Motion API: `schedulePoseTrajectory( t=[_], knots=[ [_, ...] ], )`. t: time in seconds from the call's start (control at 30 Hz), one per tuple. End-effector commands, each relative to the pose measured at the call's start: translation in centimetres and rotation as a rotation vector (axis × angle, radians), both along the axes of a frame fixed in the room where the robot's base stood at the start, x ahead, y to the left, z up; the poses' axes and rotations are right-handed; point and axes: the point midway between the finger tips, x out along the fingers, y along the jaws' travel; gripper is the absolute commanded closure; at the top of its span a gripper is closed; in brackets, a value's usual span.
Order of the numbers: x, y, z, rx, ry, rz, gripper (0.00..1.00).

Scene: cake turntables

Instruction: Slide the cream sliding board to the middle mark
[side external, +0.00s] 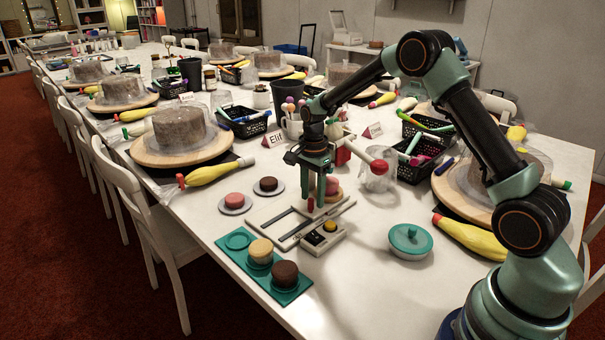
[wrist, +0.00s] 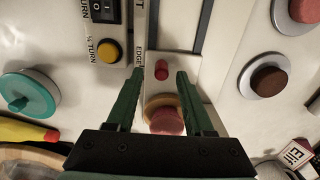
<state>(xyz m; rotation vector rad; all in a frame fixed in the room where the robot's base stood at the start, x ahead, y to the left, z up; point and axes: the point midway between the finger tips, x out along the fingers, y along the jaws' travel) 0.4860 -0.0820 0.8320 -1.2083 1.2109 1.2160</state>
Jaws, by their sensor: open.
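The cream sliding board (wrist: 180,68) lies between dark rails in the wrist view, with a short red peg (wrist: 161,69) standing on it. A small pink cake (wrist: 165,121) on a tan disc sits behind the peg, nearer my gripper's base. My gripper (wrist: 154,76) is open, with its two green fingers on either side of the peg and apart from it. In the side view my gripper (side external: 321,186) points down over the board, and the red peg (side external: 310,205) shows below it. A strip beside the board reads "EDGE"; I cannot make out a middle mark.
A control box (side external: 323,239) with a yellow button stands beside the track. A green tray (side external: 238,241) with two small cakes is at the front. A teal-lidded bowl (side external: 410,239) stands to the right. Two small cakes on plates lie left of the track.

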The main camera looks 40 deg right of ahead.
Motion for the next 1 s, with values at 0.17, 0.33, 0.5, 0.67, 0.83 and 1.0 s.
schedulePoseTrajectory(
  t=[0.17, 0.33, 0.5, 0.67, 0.83, 1.0],
  knots=[
    [0.3, 0.0, 2.5, -0.002, -0.011, -0.006, 0.47],
    [0.3, 0.0, 3.9, -0.002, -0.01, -0.005, 0.47],
    [0.2, 0.0, 5.4, -0.002, -0.009, -0.005, 0.47],
    [0.2, 0.0, 6.4, -0.001, -0.007, -0.004, 0.47],
    [0.1, 0.0, 6.6, -0.001, -0.005, -0.004, 0.47],
    [0.1, 0.0, 6.6, -0.001, -0.005, -0.003, 0.47]
  ],
)
